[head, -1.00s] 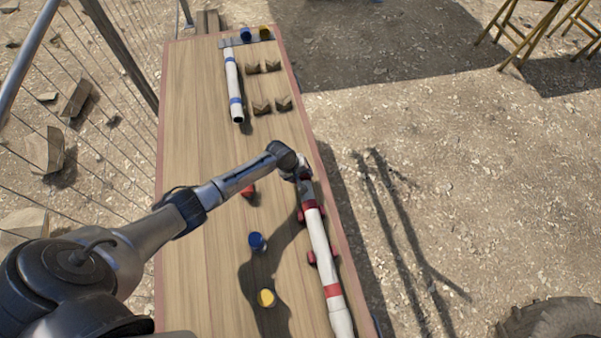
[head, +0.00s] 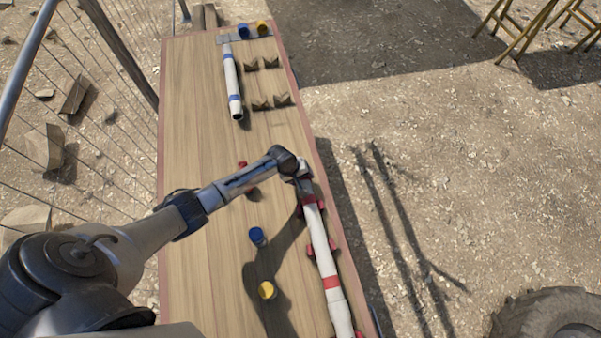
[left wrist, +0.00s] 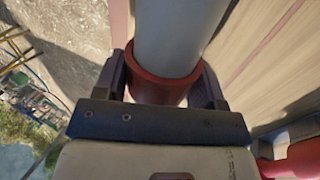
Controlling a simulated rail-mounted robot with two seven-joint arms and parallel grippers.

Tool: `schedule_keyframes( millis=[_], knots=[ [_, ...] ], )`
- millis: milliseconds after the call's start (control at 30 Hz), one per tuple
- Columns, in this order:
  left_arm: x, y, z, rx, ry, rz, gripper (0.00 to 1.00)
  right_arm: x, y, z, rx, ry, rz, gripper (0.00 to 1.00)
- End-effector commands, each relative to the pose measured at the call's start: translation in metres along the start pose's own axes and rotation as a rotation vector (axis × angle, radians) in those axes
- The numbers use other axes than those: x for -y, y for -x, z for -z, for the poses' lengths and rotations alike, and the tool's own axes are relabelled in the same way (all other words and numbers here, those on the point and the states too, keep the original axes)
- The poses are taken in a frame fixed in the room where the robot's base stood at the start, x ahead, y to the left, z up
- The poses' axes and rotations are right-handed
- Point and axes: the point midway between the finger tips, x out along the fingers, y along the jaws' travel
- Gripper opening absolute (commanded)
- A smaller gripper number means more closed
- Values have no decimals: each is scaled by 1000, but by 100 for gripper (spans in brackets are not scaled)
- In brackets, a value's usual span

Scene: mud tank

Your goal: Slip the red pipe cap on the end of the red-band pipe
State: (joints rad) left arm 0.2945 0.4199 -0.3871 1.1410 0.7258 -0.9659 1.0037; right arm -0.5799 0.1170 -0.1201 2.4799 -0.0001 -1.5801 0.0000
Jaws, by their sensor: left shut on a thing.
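The red-band pipe (head: 320,245) is white with two red bands and lies along the table's right side, between red supports (head: 310,250). My left gripper (head: 306,188) is at its far end. I cannot tell whether the pipe touches the supports. My right gripper is not in view.
A blue cap (head: 257,236) and a yellow cap (head: 267,290) stand left of the pipe. A blue-band pipe (head: 232,82), brown supports (head: 265,65) and a grey rack (head: 232,38) are at the far end. The table's (head: 190,120) left side is clear.

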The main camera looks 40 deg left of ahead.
Motion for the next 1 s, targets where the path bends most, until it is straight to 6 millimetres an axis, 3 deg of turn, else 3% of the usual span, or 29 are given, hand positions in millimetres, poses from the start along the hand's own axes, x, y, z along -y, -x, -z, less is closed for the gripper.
schedule_keyframes(
  millis=[700,733,1000],
  knots=[
    [0,1,-21,1,0,0,49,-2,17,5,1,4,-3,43],
    [0,0,-21,0,0,0,65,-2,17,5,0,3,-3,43],
    [0,0,-20,0,0,0,91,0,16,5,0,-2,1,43]
  ],
)
